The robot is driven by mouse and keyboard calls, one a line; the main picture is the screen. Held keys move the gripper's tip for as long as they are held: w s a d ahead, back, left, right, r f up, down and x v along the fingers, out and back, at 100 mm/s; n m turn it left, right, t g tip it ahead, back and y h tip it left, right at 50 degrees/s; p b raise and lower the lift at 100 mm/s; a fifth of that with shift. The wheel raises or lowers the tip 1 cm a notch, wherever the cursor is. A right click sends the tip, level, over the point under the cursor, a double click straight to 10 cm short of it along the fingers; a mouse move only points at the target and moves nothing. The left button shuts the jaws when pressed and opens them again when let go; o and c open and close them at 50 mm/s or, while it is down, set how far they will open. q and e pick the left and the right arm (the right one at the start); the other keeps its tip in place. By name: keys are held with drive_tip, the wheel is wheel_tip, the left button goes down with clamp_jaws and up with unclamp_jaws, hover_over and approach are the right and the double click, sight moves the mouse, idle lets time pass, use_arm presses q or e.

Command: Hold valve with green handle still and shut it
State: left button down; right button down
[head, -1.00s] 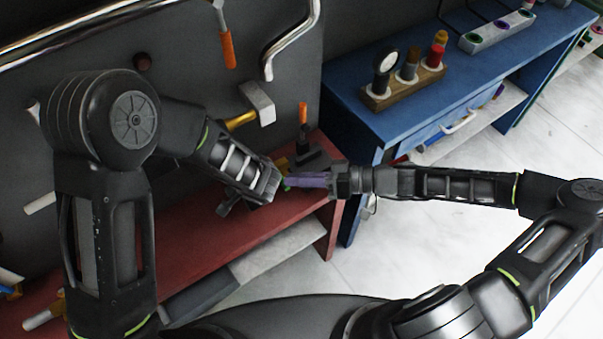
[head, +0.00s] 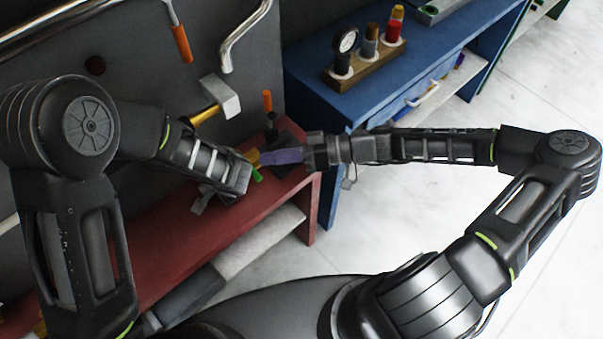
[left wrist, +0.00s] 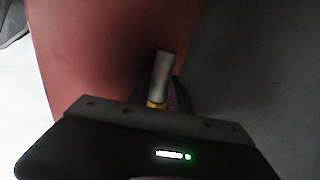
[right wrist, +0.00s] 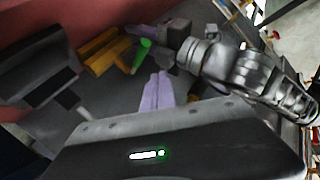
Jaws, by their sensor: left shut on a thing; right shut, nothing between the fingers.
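The valve's green handle (head: 257,174) sticks out beside my left gripper (head: 246,172) above the red bench in the head view. The green handle also shows in the right wrist view (right wrist: 142,52). My left gripper is shut on the valve; its fingers and body hide most of it. In the left wrist view a grey pipe end (left wrist: 162,76) with a brass ring stands beyond the gripper housing. My right gripper (head: 264,158) is shut and empty, its purple fingers pointing left just above the green handle. In the right wrist view those fingers (right wrist: 157,92) seem apart from the handle.
The red bench (head: 150,240) lies below, against a grey panel with hanging tools. A mallet (head: 220,98) and a small upright orange-handled piece (head: 267,101) are close behind my grippers. A blue bench (head: 340,100) with a gauge rack (head: 365,66) stands right. Open floor is in front.

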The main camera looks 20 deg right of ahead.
use_arm(q)
drive_tip(key=shift+w+d+r, duration=0.1)
drive_tip(key=shift+d, duration=0.15)
use_arm(e)
drive_tip(key=s+d+r, duration=0.2)
drive_tip(key=s+d, duration=0.3)
drive_tip(key=s, duration=0.3)
drive_tip(key=shift+d, duration=0.3)
drive_tip(key=shift+s, duration=0.1)
use_arm(q)
drive_tip(key=c, duration=1.3)
unclamp_jaws()
drive_tip(key=shift+o, duration=1)
drive_tip(key=shift+a, duration=0.15)
drive_tip(key=v, duration=0.8)
